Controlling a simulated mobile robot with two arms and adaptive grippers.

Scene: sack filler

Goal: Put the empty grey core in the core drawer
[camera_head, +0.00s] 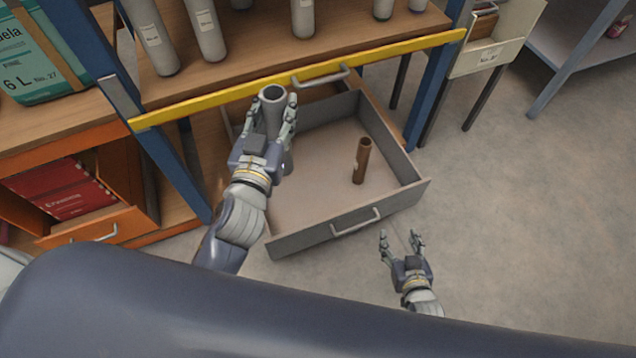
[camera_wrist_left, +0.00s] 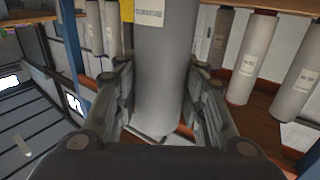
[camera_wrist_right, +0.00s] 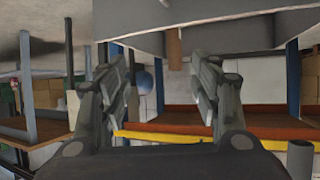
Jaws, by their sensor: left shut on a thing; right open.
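The grey core (camera_head: 273,116) is a hollow tube with its open top end facing up. My left gripper (camera_head: 271,104) is shut around it, above the left rear part of the open core drawer (camera_head: 312,198). In the left wrist view the core (camera_wrist_left: 160,85) stands between the fingers, with a pale label near the top of the picture. The drawer is grey with a handle on its front. A brown core (camera_head: 361,162) stands inside it; it also shows in the right wrist view (camera_wrist_right: 174,48). My right gripper (camera_head: 402,243) is open and empty, in front of the drawer's right side.
A wooden shelf with a yellow front rail (camera_head: 220,95) runs above and behind the drawer. Several grey rolls (camera_head: 207,33) stand on it. An orange cabinet (camera_head: 108,222) with red packs is at left. A blue post (camera_head: 430,90) stands behind right. The floor at right is clear.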

